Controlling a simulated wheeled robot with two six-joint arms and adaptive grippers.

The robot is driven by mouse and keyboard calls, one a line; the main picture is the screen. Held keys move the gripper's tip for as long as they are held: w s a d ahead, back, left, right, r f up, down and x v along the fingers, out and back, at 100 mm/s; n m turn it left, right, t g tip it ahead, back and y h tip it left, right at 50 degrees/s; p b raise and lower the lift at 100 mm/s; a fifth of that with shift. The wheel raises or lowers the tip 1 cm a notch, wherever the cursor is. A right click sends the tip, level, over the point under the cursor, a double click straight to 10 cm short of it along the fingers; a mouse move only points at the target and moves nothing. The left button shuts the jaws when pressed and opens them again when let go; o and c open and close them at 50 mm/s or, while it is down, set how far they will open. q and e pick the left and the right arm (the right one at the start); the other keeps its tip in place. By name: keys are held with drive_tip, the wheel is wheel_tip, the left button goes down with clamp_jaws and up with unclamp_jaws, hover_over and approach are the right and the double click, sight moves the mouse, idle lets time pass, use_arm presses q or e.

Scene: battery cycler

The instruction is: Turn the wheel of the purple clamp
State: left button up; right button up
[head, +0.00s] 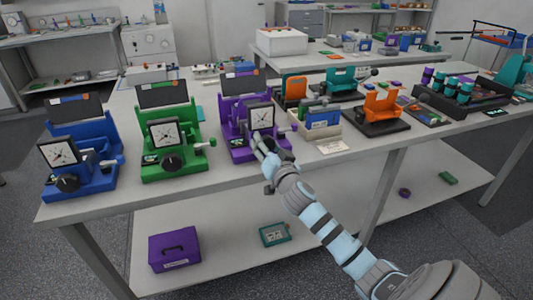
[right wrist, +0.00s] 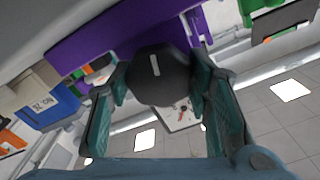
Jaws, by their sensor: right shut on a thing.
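The purple clamp (head: 238,142) stands on the table, third in a row after a blue and a green one. It has a square dial (head: 261,117) on its front and a dark panel at its back. My right gripper (head: 262,146) is at its front, below the dial, and covers the wheel in the head view. In the right wrist view the black wheel (right wrist: 158,80) with a pale line on it sits between the two fingers of my right gripper (right wrist: 160,72), which is shut on it. The purple body (right wrist: 115,35) shows behind the wheel. My left gripper is not in view.
The green clamp (head: 155,167) and the blue clamp (head: 75,188) stand to the left. A small bin (head: 319,124) and an orange device (head: 382,104) stand close on the right. A purple box (head: 174,250) lies on the lower shelf. The table's front edge passes under my right arm.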

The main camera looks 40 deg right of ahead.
drive_tip(key=o, duration=1.2)
drive_tip(key=shift+c, duration=0.2)
drive_tip(key=v, duration=1.2)
